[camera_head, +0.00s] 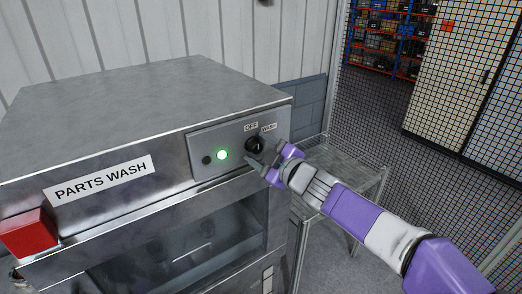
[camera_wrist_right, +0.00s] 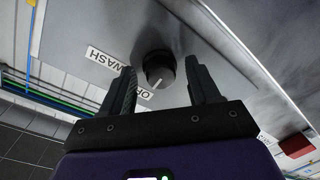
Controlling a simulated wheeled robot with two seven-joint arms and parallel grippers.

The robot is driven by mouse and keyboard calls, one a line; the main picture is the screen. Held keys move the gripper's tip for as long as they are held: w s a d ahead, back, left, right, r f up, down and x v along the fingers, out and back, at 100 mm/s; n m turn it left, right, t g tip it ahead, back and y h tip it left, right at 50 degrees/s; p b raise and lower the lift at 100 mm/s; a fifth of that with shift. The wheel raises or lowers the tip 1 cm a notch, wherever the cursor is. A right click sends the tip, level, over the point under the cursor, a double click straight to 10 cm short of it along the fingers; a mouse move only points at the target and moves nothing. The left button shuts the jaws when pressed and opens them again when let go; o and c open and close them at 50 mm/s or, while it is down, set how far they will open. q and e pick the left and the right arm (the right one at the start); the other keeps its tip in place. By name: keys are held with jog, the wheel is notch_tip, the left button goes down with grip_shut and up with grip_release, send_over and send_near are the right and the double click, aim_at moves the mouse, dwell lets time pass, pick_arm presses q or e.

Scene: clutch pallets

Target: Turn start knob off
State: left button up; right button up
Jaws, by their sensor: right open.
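The start knob (camera_head: 255,145) is a round black knob on the grey control panel of the parts washer. It sits below the OFF label (camera_head: 251,126) and left of the WASH label (camera_head: 269,127). My right gripper (camera_head: 265,152) is open at the panel, its fingers on either side of the knob. In the right wrist view, the knob (camera_wrist_right: 158,68) shows between the two dark fingers, with gaps on both sides. Its white line points down in that picture; I cannot tell its exact setting. The OFF label is partly hidden there. My left gripper is out of view.
A green light (camera_head: 222,155) is lit on the panel, with a small black button (camera_head: 206,160) beside it. A red block (camera_head: 28,234) sits at the washer's left front. A wire-mesh table (camera_head: 345,165) stands to the right, with a mesh fence behind.

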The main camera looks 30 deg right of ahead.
jog(key=s+p, duration=0.2)
jog(key=s, duration=0.5)
jog(key=shift+s+d+r, duration=0.25)
jog(key=shift+s+d, duration=0.05)
jog(key=shift+d, duration=0.15)
